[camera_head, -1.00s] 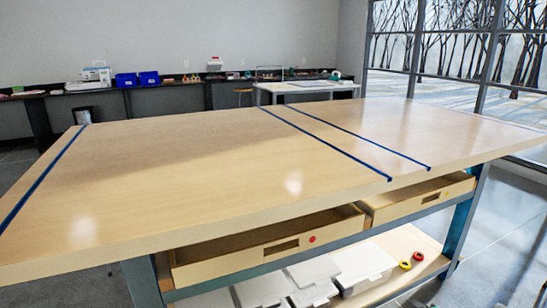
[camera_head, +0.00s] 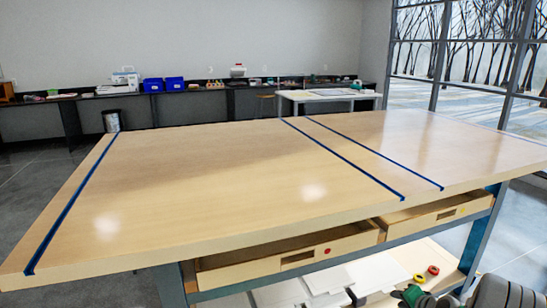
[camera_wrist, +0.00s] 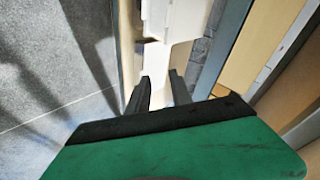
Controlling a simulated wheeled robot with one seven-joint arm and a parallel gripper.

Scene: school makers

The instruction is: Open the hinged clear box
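Several pale, whitish boxes sit on the lower shelf under the big table in the head view, partly cut off by the bottom edge. One pale box (camera_head: 378,271) is near the shelf's middle. I cannot tell for sure which one is the hinged clear box. My gripper (camera_wrist: 160,80) shows in the wrist view with its two dark fingers apart and nothing clearly between them. A white box-like thing (camera_wrist: 178,18) with a dark piece on its edge lies beyond the fingertips. In the head view my green and black gripper (camera_head: 412,295) is at the bottom right, near the shelf's front edge.
The wooden table top (camera_head: 240,185) is bare, with blue stripes. Two drawers, left (camera_head: 300,262) and right (camera_head: 445,210), stand partly open above the shelf. Red and yellow rings (camera_head: 426,274) lie on the shelf right of the boxes. A blue table leg (camera_head: 476,240) stands at right.

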